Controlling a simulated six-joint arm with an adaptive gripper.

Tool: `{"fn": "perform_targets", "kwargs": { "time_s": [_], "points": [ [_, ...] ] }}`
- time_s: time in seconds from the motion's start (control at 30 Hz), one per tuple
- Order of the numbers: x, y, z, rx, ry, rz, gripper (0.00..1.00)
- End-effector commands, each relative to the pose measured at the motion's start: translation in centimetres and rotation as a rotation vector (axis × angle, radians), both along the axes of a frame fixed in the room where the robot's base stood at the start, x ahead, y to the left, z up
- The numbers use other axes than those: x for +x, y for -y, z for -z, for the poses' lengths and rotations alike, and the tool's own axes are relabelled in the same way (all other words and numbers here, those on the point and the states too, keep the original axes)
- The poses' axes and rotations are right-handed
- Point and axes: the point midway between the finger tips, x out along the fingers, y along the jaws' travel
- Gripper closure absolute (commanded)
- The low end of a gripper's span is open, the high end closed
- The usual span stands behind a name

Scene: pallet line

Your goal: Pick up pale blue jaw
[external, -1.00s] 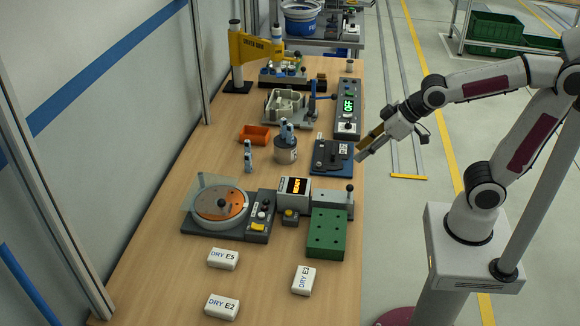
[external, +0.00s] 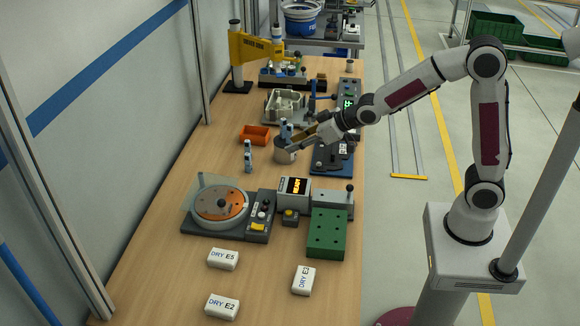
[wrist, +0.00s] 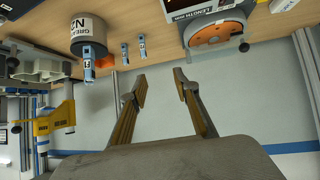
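Two small pale blue jaws (external: 248,156) stand close together on the wooden table; in the wrist view they show as two separate pieces, one (wrist: 125,54) beside the other (wrist: 142,46). Another pale blue piece (external: 284,130) is at the top of a grey cylinder (external: 281,155); it also shows in the wrist view (wrist: 88,66) against the cylinder (wrist: 88,32). My gripper (external: 298,143) is over the table by the cylinder, partly covering it in the external view. In the wrist view its fingers (wrist: 158,90) are spread wide with nothing between them.
An orange bin (external: 255,134) lies left of the cylinder. A turntable device (external: 221,205) and a READY display box (external: 294,192) stand nearer the camera. A yellow swing arm (external: 256,47) stands at the back. Table around the two standing jaws is mostly clear.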

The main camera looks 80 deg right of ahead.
Motion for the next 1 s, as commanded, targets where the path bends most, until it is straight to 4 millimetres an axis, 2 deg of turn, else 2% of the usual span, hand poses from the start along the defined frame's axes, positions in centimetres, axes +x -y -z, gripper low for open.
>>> {"fn": "perform_targets", "kwargs": {
  "time_s": [0.2,0.5,0.8,1.0],
  "points": [
    [3.5,1.9,2.6,-0.005,0.050,0.011,0.69],
    [7.4,4.5,6.5,-0.007,0.128,0.022,0.69],
    [10.3,6.9,10.7,-0.009,0.207,0.031,0.69],
    [11.4,7.9,12.7,-0.009,0.246,0.034,0.69]
  ]
}}
